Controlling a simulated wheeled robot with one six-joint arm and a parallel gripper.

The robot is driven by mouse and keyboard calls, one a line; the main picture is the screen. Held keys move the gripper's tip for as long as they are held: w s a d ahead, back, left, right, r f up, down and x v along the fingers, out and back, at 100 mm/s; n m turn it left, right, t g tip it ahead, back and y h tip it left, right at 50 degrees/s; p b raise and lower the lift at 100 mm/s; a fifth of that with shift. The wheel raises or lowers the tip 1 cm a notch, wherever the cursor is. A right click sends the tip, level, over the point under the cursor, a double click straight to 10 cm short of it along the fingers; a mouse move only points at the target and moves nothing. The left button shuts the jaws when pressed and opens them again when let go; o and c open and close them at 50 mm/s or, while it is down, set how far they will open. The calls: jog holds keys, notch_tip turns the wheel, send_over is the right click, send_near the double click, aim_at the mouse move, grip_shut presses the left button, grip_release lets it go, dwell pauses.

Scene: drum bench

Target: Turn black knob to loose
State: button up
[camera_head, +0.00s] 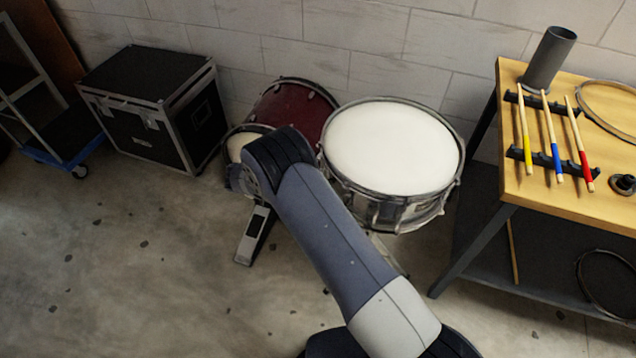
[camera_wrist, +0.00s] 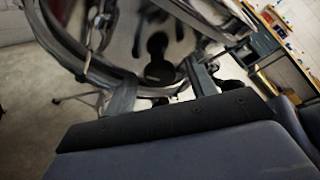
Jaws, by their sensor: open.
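A snare drum (camera_head: 390,145) with a white head and a shiny metal shell stands in the middle of the head view. In the wrist view the drum's shell and hoop (camera_wrist: 75,55) fill the upper part. A black knob-like piece (camera_wrist: 159,72) shows low on the shell, with a dark round shape above it that may be its reflection. My gripper (camera_wrist: 160,88) is open, its two fingers apart on either side of the black piece in the picture. I cannot tell whether they touch it. In the head view my arm hides the gripper and the knob.
A dark red drum (camera_head: 300,112) and a pedal (camera_head: 254,236) are behind and left of my arm. A black case (camera_head: 150,108) stands by the wall. At right, a wooden bench (camera_head: 540,195) holds drumsticks (camera_head: 553,140) and a grey cylinder (camera_head: 549,58).

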jog(key=b+v, duration=0.1)
jog(key=v, duration=0.9)
jog(key=shift+a, duration=0.3)
jog(key=shift+d, duration=0.1)
jog(key=p+x, duration=0.1)
jog(key=x, duration=0.9)
jog(key=shift+d, duration=0.25)
